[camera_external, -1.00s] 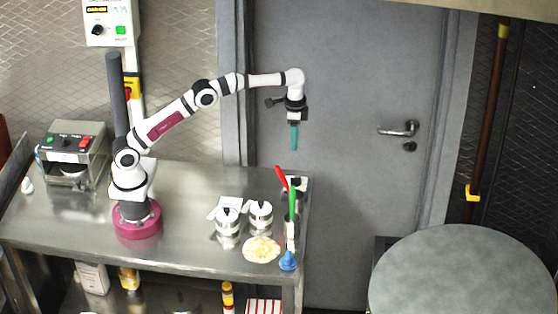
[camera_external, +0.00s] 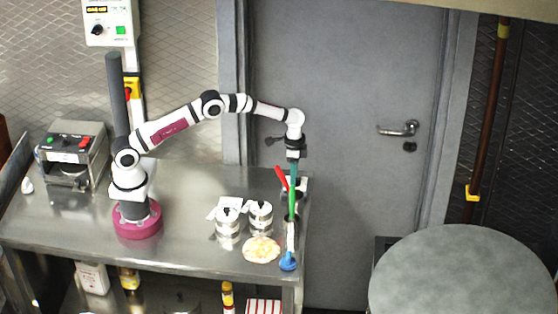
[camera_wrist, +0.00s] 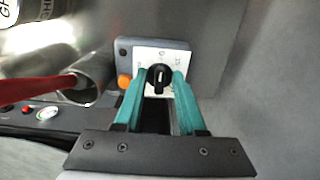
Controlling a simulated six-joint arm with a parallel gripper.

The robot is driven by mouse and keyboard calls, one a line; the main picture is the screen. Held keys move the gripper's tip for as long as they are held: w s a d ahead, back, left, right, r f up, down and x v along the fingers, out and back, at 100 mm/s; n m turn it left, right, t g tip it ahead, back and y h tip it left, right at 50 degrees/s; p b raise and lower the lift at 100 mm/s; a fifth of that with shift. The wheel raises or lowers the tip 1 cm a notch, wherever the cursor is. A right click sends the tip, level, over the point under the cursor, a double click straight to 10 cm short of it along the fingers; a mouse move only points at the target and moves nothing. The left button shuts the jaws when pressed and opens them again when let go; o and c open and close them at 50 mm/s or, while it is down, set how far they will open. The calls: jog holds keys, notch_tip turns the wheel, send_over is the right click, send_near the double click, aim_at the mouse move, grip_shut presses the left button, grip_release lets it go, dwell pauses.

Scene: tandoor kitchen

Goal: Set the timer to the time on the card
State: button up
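A small grey box with a white dial plate (camera_wrist: 150,58) and a black knob (camera_wrist: 159,77) shows in the wrist view. Marks ring the knob, too small to read. My gripper (camera_wrist: 160,78) is open, its two teal fingers on either side of the knob with gaps. I cannot tell whether the tips reach down to its level. In the external view my gripper (camera_external: 294,168) points down over the table's right end, just above the box, which is partly hidden by red and green handles. A white card-like piece (camera_external: 229,202) lies by the tins; its writing is unreadable.
A metal cup (camera_wrist: 88,80) with a red handle (camera_wrist: 40,92) stands close left of the box. An orange button (camera_wrist: 124,82) is beside the dial. Two tins, a flatbread (camera_external: 262,249) and a blue-ended tool (camera_external: 288,261) are nearby. A wall control box (camera_external: 108,22) hangs at left.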

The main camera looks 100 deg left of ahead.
grip_shut()
jog(key=m, duration=0.4)
jog(key=shift+a+m, duration=0.1)
jog(key=shift+m, duration=0.2)
jog(key=m, duration=0.4)
jog(key=shift+w+a+m, duration=0.15)
jog(key=shift+m, duration=0.15)
jog(key=m, duration=0.4)
jog(key=shift+w, duration=0.1)
jog(key=shift+w+r+m, duration=0.1)
jog(key=shift+w+m, duration=0.05)
jog(key=shift+m, duration=2.15)
